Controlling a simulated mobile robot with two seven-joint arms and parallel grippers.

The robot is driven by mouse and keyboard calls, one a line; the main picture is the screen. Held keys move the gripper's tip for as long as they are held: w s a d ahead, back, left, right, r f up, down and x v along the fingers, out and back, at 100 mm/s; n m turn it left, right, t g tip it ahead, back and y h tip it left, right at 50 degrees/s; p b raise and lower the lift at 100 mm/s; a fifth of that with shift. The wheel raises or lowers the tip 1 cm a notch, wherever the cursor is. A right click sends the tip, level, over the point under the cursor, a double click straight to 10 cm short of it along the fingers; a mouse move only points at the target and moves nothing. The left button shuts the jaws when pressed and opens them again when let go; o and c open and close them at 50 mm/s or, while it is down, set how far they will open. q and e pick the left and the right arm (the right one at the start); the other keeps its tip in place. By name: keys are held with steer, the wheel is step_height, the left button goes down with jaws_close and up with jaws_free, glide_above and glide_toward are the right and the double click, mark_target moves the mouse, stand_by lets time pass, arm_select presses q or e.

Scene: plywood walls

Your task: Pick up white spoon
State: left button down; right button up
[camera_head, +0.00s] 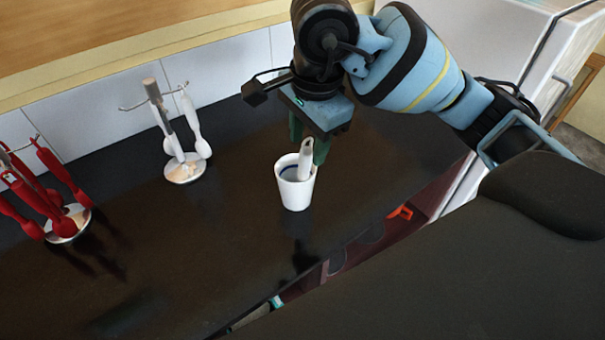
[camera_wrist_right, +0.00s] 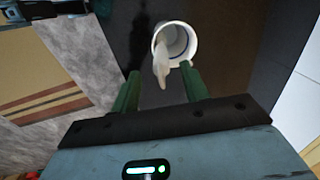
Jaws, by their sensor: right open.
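A white cup (camera_head: 296,190) stands upright on the dark counter in the head view, and a white spoon (camera_head: 306,157) leans in it with its handle end sticking up. In the right wrist view the spoon (camera_wrist_right: 161,62) projects from the cup (camera_wrist_right: 181,43) toward my right gripper (camera_wrist_right: 160,80). My right gripper (camera_head: 308,140) is open, just above and behind the cup. In the wrist view its two green fingers lie on either side of the spoon's end, with no visible contact. The spoon's lower part is hidden inside the cup. My left gripper is not in view.
A stand with white utensils (camera_head: 184,168) is on the counter left of the cup. A stand with red utensils (camera_head: 62,222) is at the far left. A tiled wall (camera_head: 105,125) runs behind. The dark counter (camera_head: 190,240) is clear in front of the stands.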

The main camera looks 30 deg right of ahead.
mark_target(307, 149)
steer(key=shift+w+f, duration=0.2)
steer(key=shift+f, duration=1.1)
steer(key=shift+w+f, duration=0.2)
steer(key=shift+f, duration=1.05)
jaws_close()
